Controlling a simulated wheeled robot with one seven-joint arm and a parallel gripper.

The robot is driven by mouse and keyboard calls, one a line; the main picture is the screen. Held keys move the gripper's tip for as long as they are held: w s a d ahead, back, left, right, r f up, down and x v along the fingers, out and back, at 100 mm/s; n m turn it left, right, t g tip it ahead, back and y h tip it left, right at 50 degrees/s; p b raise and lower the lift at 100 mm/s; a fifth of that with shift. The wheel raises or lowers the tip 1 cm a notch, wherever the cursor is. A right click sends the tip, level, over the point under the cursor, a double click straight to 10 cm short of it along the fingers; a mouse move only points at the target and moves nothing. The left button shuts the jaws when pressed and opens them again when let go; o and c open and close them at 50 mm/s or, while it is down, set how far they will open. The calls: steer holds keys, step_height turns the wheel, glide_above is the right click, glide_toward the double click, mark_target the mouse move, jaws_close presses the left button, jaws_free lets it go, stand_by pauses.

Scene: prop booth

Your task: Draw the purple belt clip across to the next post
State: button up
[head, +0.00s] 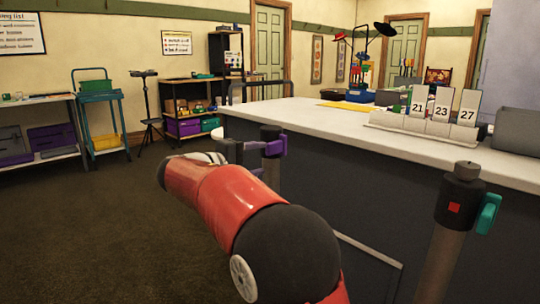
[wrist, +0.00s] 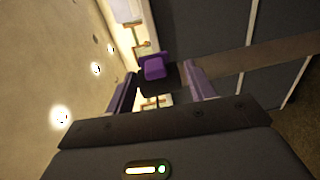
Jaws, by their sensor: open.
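The purple belt clip (wrist: 153,68) sits on the dark head of a post (wrist: 175,76) in the wrist view. My gripper (wrist: 162,72) is open, with one purple finger on each side of the clip. The clip shows just beyond or between the fingertips; I cannot tell whether they touch it. In the head view my gripper (head: 268,149) is at the near post (head: 270,132), beside the counter's left end. Purple shows there, but finger and clip are hard to separate. Another post (head: 464,190) stands at right, with a red square and a teal clip (head: 488,213).
A long white-topped counter (head: 330,118) runs behind both posts, bearing number cards (head: 441,106) and a grey box (head: 517,131). Shelves (head: 40,100) and a teal-and-yellow cart (head: 97,112) stand at the left wall. The carpet (head: 90,230) at left is clear.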

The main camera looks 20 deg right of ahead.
mark_target(267, 150)
steer(key=shift+w+a+r+h, duration=0.15)
steer(key=shift+w+a+h, duration=0.1)
steer(key=shift+w, duration=0.25)
steer(key=shift+w+a+r+h, duration=0.1)
steer(key=shift+w+a+h, duration=0.1)
steer(key=shift+w, duration=0.3)
steer(key=x, duration=0.7)
steer(key=shift+w+d+r, duration=0.1)
steer(key=shift+w+d, duration=0.1)
steer(key=shift+d, duration=0.05)
steer(key=shift+c, duration=0.4)
jaws_close()
